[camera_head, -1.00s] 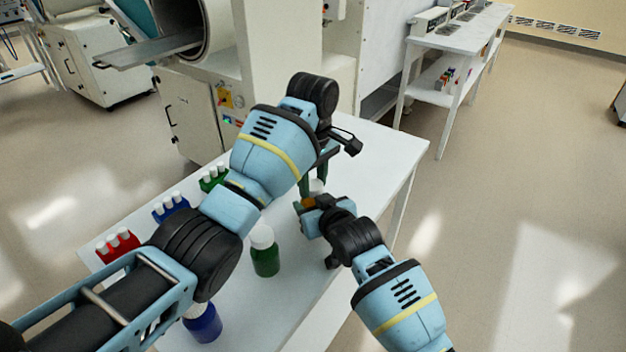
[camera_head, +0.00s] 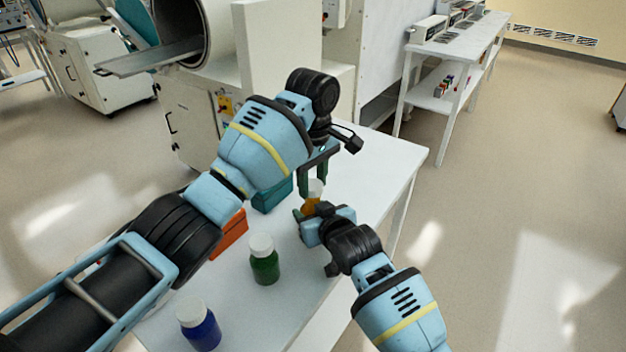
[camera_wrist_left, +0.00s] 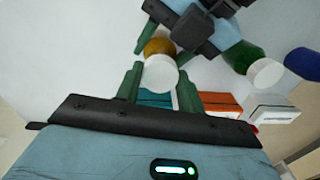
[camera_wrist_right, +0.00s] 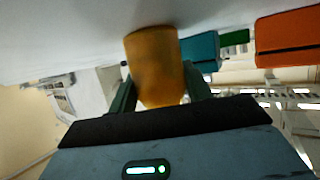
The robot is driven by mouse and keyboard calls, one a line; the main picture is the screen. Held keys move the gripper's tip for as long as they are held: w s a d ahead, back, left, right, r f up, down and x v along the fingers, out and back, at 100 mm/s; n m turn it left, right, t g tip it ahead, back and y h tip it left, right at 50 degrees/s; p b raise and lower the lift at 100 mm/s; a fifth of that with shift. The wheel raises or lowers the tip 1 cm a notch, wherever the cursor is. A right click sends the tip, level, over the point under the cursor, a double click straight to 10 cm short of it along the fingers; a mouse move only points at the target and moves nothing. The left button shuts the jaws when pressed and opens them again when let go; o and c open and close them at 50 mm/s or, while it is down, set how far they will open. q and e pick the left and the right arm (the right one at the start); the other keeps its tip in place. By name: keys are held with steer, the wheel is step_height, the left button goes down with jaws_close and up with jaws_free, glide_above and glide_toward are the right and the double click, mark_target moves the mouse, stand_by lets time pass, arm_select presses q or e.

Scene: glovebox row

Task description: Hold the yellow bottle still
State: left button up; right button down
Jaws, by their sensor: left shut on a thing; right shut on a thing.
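The yellow bottle (camera_head: 310,205) with its white cap (camera_head: 315,187) is upright near the table's far right part. My right gripper (camera_head: 303,215) is shut on the bottle's body. The right wrist view shows the amber body (camera_wrist_right: 155,62) between my green fingers. My left gripper (camera_head: 316,178) comes from above and is shut on the white cap. The left wrist view shows that cap (camera_wrist_left: 160,73) between the left fingers, with the amber body (camera_wrist_left: 159,46) beyond it. The bottle's base is partly hidden by the right gripper in the head view.
A green bottle (camera_head: 264,266) and a blue bottle (camera_head: 199,328), both white-capped, stand on the white table (camera_head: 385,170). An orange box (camera_head: 231,236) and a teal box (camera_head: 270,196) show behind my left arm. The table's right end is clear.

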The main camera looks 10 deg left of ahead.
mark_target(313, 184)
arm_select(q)
steer(key=shift+r, duration=2)
arm_select(e)
steer(key=c, duration=0.6)
jaws_free()
steer(key=shift+o, duration=0.2)
